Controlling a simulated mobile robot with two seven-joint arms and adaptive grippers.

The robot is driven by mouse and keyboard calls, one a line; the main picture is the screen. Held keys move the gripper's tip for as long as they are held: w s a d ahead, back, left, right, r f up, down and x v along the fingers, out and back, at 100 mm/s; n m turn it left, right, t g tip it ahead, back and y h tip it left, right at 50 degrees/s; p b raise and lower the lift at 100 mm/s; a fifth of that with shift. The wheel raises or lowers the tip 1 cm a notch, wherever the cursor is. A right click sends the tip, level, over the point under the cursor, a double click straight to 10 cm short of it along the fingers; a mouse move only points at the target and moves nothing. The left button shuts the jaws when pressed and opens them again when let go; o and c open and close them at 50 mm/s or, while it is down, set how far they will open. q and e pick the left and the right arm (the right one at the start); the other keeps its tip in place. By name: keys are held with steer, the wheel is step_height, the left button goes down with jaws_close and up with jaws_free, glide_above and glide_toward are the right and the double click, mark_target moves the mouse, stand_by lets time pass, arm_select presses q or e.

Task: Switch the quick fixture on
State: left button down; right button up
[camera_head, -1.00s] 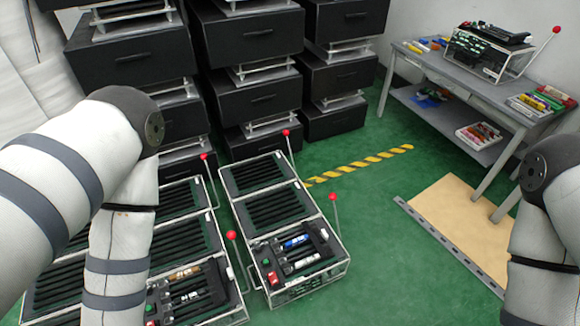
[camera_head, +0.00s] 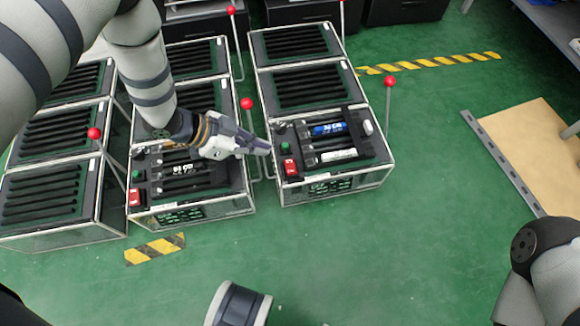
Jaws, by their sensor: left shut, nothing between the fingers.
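Several fixtures stand on the floor as clear-walled boxes with black slats and levers tipped with red balls. The right fixture (camera_head: 318,196) has a green button (camera_head: 285,147), a red switch (camera_head: 291,167) and blue and white cylinders on its front panel. A lever with a red ball (camera_head: 247,104) rises between it and the middle fixture (camera_head: 243,203). My left gripper (camera_head: 266,148) is shut and empty, over the gap between these two fixtures, just below that ball in the picture. Whether it touches the lever is unclear. My right gripper is out of view.
Another lever with a red ball (camera_head: 388,81) stands at the right fixture's right side, and one (camera_head: 94,133) at the left. A tan board (camera_head: 530,150) with a metal edge lies at the right.

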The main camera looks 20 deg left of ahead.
mark_target(289, 173)
arm_select(q)
steer(key=shift+f, duration=0.1)
